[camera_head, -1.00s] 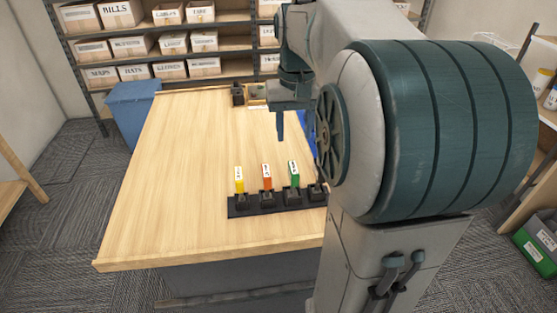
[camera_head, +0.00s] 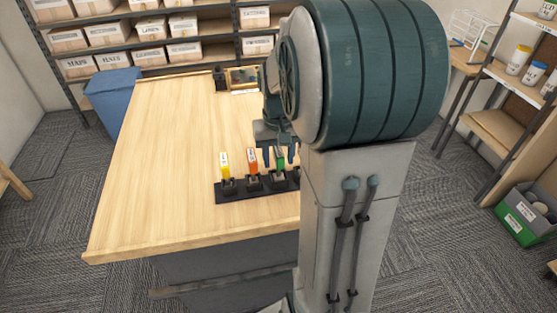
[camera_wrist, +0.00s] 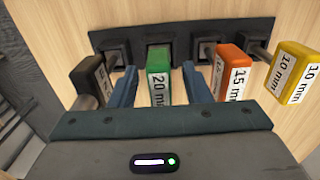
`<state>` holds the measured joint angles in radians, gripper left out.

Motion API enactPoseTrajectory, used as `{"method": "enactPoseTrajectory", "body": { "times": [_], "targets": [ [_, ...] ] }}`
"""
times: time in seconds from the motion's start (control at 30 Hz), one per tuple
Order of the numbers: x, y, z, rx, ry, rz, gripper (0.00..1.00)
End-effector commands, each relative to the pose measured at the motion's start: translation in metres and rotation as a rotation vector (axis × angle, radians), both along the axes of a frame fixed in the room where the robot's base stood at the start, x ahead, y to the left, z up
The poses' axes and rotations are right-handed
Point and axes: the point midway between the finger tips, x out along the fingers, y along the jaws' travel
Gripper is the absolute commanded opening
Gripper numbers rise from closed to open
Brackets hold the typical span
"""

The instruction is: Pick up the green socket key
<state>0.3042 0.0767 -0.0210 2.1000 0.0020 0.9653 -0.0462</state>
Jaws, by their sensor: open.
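The green socket key (camera_wrist: 158,75), labelled 20 mm, stands in a slot of the black holder (camera_wrist: 265,25). In the head view the green key (camera_head: 279,160) is partly covered by my gripper. My gripper (camera_wrist: 158,88) is open, with one blue finger on each side of the green key's handle. I cannot tell whether either finger touches it. In the head view my gripper (camera_head: 279,155) is over the right part of the holder.
An orange 15 mm key (camera_wrist: 235,72) stands close to the right finger, with a yellow 10 mm key (camera_wrist: 295,77) beyond it. A black key (camera_wrist: 88,80) is close to the left finger. The wooden table (camera_head: 160,150) is clear left of the holder.

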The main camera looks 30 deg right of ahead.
Motion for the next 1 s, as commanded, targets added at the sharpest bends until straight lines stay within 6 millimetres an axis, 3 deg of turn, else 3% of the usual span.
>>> {"method": "enactPoseTrajectory", "body": {
  "times": [0.23, 0.27, 0.4, 0.77, 1.0],
  "targets": [
    [0.0, 0.0, -0.003, 0.0, -0.001, 0.0, 0.44],
    [0.0, 0.0, -0.003, 0.0, -0.001, 0.0, 0.38],
    [0.0, 0.0, -0.003, 0.0, -0.001, 0.0, 0.0],
    [0.001, 0.0, 0.002, -0.001, -0.004, 0.0, 0.0],
    [0.001, 0.0, 0.043, -0.002, -0.006, 0.001, 0.0]
  ]
}}
